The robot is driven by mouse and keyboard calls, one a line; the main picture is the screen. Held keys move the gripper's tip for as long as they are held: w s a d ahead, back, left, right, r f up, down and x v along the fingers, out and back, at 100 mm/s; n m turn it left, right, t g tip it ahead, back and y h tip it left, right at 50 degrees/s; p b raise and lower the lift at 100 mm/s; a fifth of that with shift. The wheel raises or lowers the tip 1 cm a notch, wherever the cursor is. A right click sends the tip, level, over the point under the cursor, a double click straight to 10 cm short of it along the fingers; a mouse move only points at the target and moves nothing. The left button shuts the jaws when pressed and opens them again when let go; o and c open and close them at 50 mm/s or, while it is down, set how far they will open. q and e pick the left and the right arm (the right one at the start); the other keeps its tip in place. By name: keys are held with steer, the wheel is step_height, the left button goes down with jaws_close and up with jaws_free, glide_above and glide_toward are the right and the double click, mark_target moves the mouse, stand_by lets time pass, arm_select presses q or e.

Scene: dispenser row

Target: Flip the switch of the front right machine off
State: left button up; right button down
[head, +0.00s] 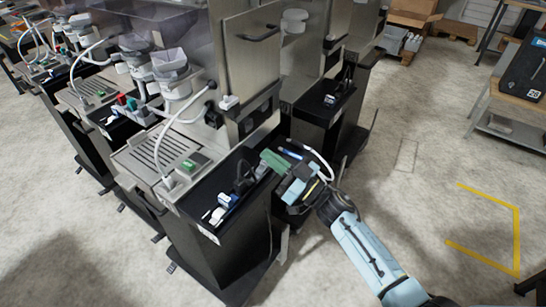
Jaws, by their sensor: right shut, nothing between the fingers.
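The nearest machine (205,250) is a black cabinet with a grated steel drip tray (160,152) and a black top panel. My right gripper (268,163) reaches in from the lower right, shut and empty, at the panel's right end close to the dark part. I cannot tell whether it touches. My left gripper is out of view.
More machines with white hoses and jugs (170,70) stand in a row to the upper left. Another black cabinet (325,105) stands behind. A workbench (510,90) is at the upper right. Yellow tape (517,240) marks open floor on the right.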

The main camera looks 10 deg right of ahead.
steer(key=v, duration=1)
steer(key=shift+d+r+b, duration=0.25)
steer(key=shift+r+b, duration=0.1)
steer(key=shift+b, duration=0.05)
steer(key=shift+w, duration=0.2)
steer(key=s+d+f+m+g+h, duration=0.15)
steer(key=s+f+h, duration=0.25)
steer(key=f, duration=0.6)
steer(key=s+d+f+m+g+h, duration=0.1)
steer(key=s+d+f+m+h, duration=0.2)
steer(key=f, duration=0.7)
steer(key=s+d+f+m+g+h, duration=0.15)
steer(key=s+f+h, duration=0.3)
steer(key=f, duration=0.55)
steer(key=s+f+g+h, duration=0.1)
steer(key=s+f+g, duration=0.2)
steer(key=s, duration=0.7)
steer(key=s+f+g+h, duration=0.1)
steer(key=s+f+g, duration=0.3)
steer(key=s+f, duration=0.4)
steer(key=s+f+g+h, duration=0.1)
steer(key=s+f+g, duration=0.3)
steer(key=s, duration=0.9)
steer(key=shift+f+n, duration=0.4)
steer(key=shift+f, duration=0.35)
steer(key=shift+a, duration=0.1)
